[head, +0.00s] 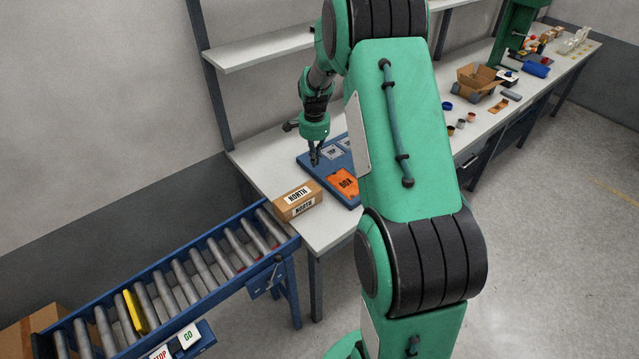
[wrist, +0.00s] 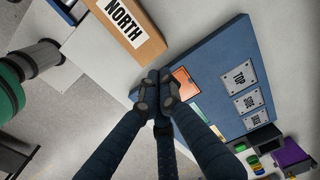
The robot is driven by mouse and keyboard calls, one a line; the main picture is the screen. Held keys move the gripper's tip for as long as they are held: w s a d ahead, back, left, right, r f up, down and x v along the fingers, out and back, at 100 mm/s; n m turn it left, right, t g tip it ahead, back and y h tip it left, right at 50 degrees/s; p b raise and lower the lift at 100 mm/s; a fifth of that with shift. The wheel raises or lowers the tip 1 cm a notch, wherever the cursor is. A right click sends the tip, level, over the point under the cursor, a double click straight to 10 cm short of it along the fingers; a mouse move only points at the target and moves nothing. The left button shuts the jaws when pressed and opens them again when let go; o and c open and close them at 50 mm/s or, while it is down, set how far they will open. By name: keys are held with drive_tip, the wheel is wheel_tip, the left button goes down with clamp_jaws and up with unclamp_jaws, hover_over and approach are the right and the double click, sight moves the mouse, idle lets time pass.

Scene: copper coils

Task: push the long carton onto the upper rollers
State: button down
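The long carton (head: 290,205), brown with NORTH labels, lies on the left end of the bench beside the conveyor's upper end. It also shows in the wrist view (wrist: 152,42), at the top. The upper rollers (head: 249,243) are grey cylinders in a blue frame, and they are bare. My gripper (head: 315,160) is above the blue board, behind and to the right of the carton, apart from it. In the wrist view its fingertips (wrist: 157,92) are together with nothing visible between them.
The blue board (head: 312,161) carries an orange BOX card (head: 344,184) and grey plates. A shelf (head: 270,48) hangs above the bench. An open carton (head: 477,80) stands farther right.

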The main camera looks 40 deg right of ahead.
drive_tip(key=shift+m, duration=0.5)
drive_tip(key=f, duration=0.1)
drive_tip(key=d+f, duration=0.2)
drive_tip(key=f, duration=0.1)
drive_tip(key=shift+d, duration=0.25)
drive_tip(key=shift+f, duration=0.1)
drive_tip(key=shift+w+f+b, duration=0.1)
drive_tip(key=shift+f+b, duration=0.55)
drive_tip(key=shift+f, duration=4.2)
drive_tip(key=shift+a, duration=0.1)
drive_tip(key=a+p, duration=0.2)
drive_tip(key=a, duration=2.1)
drive_tip(key=shift+a, duration=0.15)
drive_tip(key=shift+r, duration=0.15)
wheel_tip(320, 180, up, 10)
drive_tip(key=p, duration=0.5)
